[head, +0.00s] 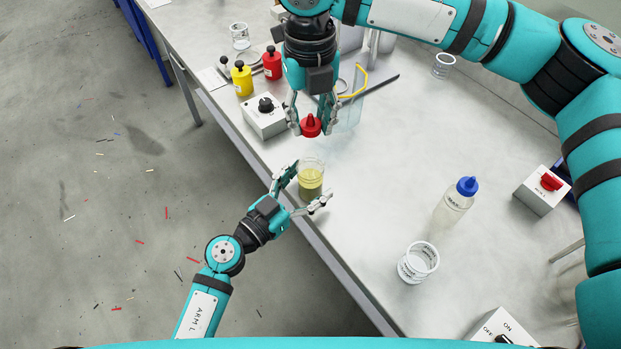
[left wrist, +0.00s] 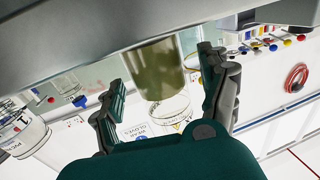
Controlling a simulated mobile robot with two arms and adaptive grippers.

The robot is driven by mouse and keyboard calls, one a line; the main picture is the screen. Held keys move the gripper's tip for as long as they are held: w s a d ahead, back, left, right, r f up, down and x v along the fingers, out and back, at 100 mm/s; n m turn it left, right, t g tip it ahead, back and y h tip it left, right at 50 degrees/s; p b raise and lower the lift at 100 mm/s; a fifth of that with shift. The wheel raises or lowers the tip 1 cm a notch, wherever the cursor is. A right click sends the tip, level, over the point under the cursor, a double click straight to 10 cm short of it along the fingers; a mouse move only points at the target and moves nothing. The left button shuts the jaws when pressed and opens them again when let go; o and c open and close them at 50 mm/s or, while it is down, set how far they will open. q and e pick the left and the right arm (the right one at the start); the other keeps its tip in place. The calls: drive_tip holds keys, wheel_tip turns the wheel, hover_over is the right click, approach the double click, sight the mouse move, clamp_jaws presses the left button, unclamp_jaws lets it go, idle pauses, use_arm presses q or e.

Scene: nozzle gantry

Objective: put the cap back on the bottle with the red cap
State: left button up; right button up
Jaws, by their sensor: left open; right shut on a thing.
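The uncapped bottle (head: 311,181) is clear with yellow-green liquid and stands upright near the table's left edge. In the left wrist view the bottle (left wrist: 158,72) shows between the two fingers. My left gripper (head: 308,184) is open, with a finger on either side of the bottle; space shows between fingers and bottle in the wrist view. My right gripper (head: 311,129) is shut on the red cap (head: 311,124), nozzle up. The cap appears just beyond the bottle's top in the head view, apart from it; its exact height cannot be told.
A blue-capped bottle (head: 451,210) and a white-marked beaker (head: 418,263) stand to the right. A knob box (head: 264,117), yellow bottle (head: 242,80) and red bottle (head: 272,64) stand behind. A clear panel with yellow edge (head: 350,105) is near my right gripper. Mid-table is clear.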

use_arm(q)
drive_tip(key=shift+w+d, duration=0.3)
clamp_jaws()
idle(0.5)
